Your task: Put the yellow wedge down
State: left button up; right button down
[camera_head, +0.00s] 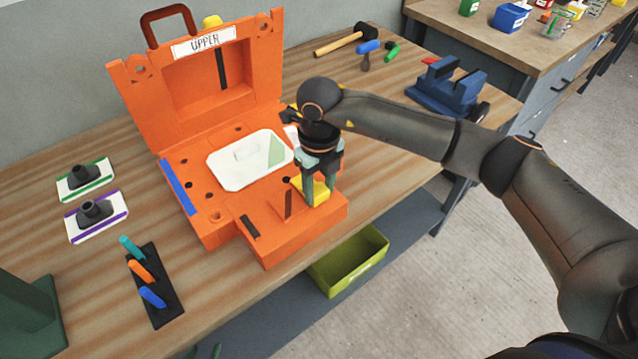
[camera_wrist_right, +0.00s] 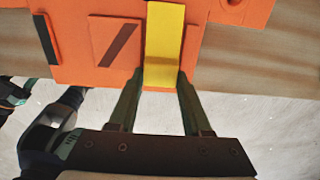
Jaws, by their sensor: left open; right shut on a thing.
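The yellow wedge (camera_head: 311,187) is between the fingers of my right gripper (camera_head: 318,200), at the front right of the orange mould's lower half (camera_head: 300,236). In the right wrist view the wedge (camera_wrist_right: 164,45) is a long yellow strip over the orange surface, with a finger on each side. My right gripper (camera_wrist_right: 157,80) is shut on it. I cannot tell whether the wedge touches the orange surface below.
The mould's raised lid (camera_head: 180,75) is marked UPPER. A white tray-like piece (camera_head: 230,172) lies in the lower half. Small handled tools (camera_head: 155,285) stand left of it, and a blue vise (camera_head: 447,92) stands right. A green bin (camera_head: 348,270) sits below the table edge.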

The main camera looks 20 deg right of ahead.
aim_at(319, 192)
jog(key=shift+f, duration=0.1)
jog(key=shift+c, duration=1.7)
grip_release()
jog(key=shift+r, duration=0.2)
notch_tip(319, 192, up, 12)
jog(key=b, duration=0.2)
jog(key=shift+f, duration=0.1)
